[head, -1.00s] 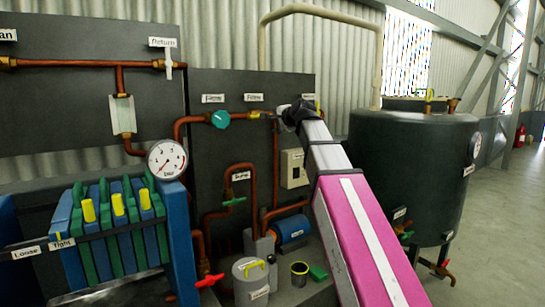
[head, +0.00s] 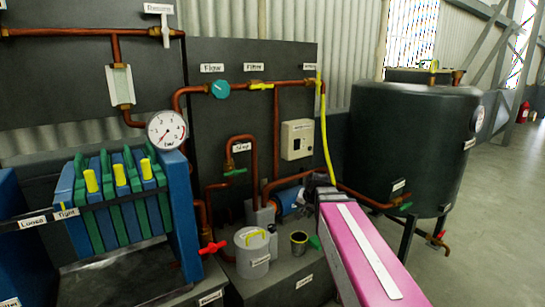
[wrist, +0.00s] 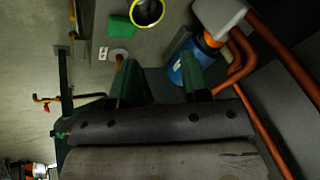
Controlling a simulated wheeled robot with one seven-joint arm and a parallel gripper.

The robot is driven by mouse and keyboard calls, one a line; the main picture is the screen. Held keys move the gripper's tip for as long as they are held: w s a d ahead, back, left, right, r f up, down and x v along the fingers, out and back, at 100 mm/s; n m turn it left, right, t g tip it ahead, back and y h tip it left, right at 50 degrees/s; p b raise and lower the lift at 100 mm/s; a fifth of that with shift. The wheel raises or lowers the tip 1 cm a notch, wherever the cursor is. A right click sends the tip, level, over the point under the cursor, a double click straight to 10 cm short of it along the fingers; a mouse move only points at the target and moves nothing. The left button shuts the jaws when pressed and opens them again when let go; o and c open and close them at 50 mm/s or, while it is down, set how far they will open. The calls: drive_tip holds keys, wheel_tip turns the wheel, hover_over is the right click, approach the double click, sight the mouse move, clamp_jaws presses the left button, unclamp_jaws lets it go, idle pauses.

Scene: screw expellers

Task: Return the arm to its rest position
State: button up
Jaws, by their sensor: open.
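My arm (head: 362,250) shows in the head view as a pink link with a white stripe, reaching in from the lower right. Its dark far end is beside the blue pump motor, low in front of the panel. My gripper (wrist: 160,68) shows in the wrist view as two green fingers standing apart with nothing held between them. In the head view the fingers are hidden or too small to tell. The blue pump motor (wrist: 183,62) is just beyond the right finger in the wrist view, and a dark cup (wrist: 148,12) with a yellow inner rim is further off.
A dark tank (head: 410,140) stands at the right, with pipes low beside my arm. The gauge (head: 166,131) and filter press (head: 112,200) are at the left. A grey lidded pot (head: 252,262) stands in front of the pump. Open floor (head: 510,220) lies at the far right.

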drive_tip(key=s+d+f+n+g+h, duration=0.1)
drive_tip(key=s+d+f+n+g, duration=0.1)
drive_tip(key=s+f, duration=0.5)
drive_tip(key=s+d+f+n+g+h, duration=0.1)
drive_tip(key=s+d+f, duration=0.3)
drive_tip(key=s+f, duration=0.4)
drive_tip(key=shift+f+n+g, duration=0.5)
drive_tip(key=shift+f+g, duration=0.05)
drive_tip(key=shift+g, duration=0.15)
